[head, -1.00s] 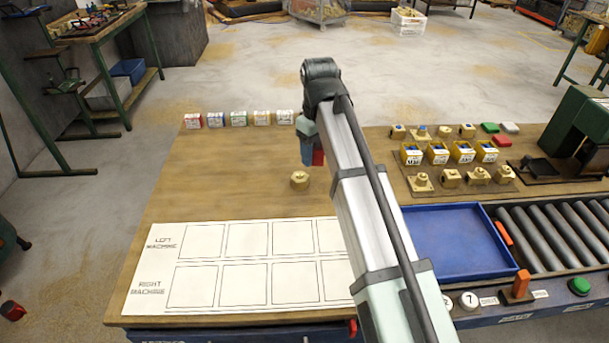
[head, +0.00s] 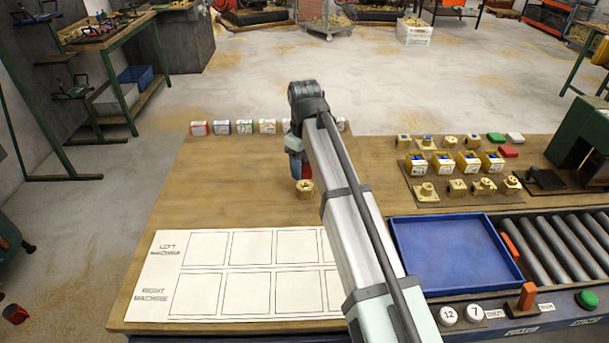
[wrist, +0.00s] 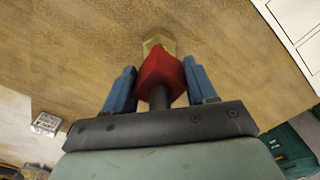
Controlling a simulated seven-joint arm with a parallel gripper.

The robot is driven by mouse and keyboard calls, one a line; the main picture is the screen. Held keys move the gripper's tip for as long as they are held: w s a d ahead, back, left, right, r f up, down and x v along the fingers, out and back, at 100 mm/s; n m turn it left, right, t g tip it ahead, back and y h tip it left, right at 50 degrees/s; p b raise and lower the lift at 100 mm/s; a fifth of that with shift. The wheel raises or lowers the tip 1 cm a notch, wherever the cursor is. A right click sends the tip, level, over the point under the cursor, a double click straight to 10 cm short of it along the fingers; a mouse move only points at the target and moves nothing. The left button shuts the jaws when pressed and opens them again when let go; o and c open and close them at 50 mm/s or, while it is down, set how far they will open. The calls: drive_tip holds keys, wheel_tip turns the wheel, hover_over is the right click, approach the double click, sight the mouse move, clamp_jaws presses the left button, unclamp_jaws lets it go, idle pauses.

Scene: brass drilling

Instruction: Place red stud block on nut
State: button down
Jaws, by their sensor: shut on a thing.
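A brass nut (head: 305,189) rests on the wooden table, and it also shows in the wrist view (wrist: 154,41), partly hidden by the red stud block (wrist: 161,70). My gripper (wrist: 160,66) has its blue fingers shut on this block, with a dark stud behind it toward the palm. In the head view the block (head: 308,178) shows as a small red patch right at the nut's top, beside the fingers and partly hidden by my arm. I cannot tell whether block and nut touch.
A white sheet of squares (head: 210,245) lies in front on the left. A blue tray (head: 398,225) and rollers are on the right. Small boxes (head: 245,128) line the back edge. Brass parts (head: 457,188) sit at right. The table left of the nut is clear.

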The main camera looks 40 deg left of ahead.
sight(305, 175)
drive_tip(key=shift+f, duration=1.75)
drive_tip(key=shift+f, duration=0.15)
drive_tip(key=shift+c, duration=1.7)
unclamp_jaws()
wheel_tip(305, 175, up, 12)
drive_tip(key=shift+r, duration=0.15)
